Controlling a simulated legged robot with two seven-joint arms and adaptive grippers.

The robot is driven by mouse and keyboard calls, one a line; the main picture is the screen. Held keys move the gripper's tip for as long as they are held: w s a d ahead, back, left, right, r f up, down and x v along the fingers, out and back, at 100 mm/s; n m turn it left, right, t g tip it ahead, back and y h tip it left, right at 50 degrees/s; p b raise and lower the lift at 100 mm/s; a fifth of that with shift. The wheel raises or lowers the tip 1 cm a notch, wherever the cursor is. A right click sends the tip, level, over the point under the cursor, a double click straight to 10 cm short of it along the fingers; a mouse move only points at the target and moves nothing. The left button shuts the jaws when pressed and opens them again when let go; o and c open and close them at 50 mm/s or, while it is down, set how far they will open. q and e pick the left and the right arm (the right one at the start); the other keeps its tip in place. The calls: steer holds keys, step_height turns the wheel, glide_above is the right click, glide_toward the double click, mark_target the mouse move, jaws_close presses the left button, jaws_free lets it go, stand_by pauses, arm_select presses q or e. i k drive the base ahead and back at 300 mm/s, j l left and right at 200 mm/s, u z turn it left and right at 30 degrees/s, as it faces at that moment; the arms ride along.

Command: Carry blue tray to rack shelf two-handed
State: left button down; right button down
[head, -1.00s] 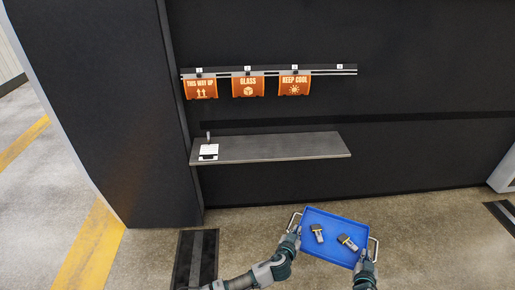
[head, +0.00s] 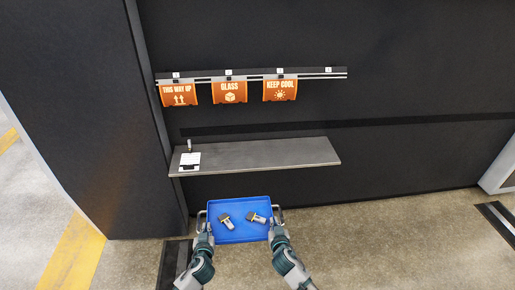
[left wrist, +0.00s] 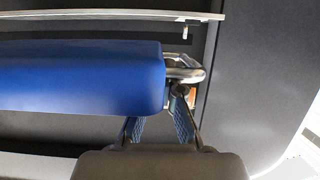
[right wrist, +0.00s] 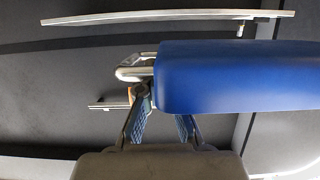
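The blue tray (head: 240,232) is held in the air in front of the shelf, roughly level, with two metal-and-black items (head: 226,220) (head: 257,218) lying in it. My left gripper (head: 202,239) is at the tray's left handle, and in the left wrist view its fingers (left wrist: 160,122) close around the metal handle. My right gripper (head: 278,236) is at the right handle, and in the right wrist view its fingers (right wrist: 160,122) close around that handle. The grey rack shelf (head: 262,153) is on the dark wall, beyond the tray's far edge.
A white card with a small upright device (head: 190,160) stands on the shelf's left end. Orange signs (head: 229,92) hang from a rail above it. The shelf's middle and right are bare. A dark panel (head: 85,110) stands at the left.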

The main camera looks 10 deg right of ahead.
mark_target(282, 153)
steer(key=i+l, duration=0.65)
steer(key=i, duration=0.15)
steer(key=i+l, duration=0.65)
steer(key=i, duration=0.2)
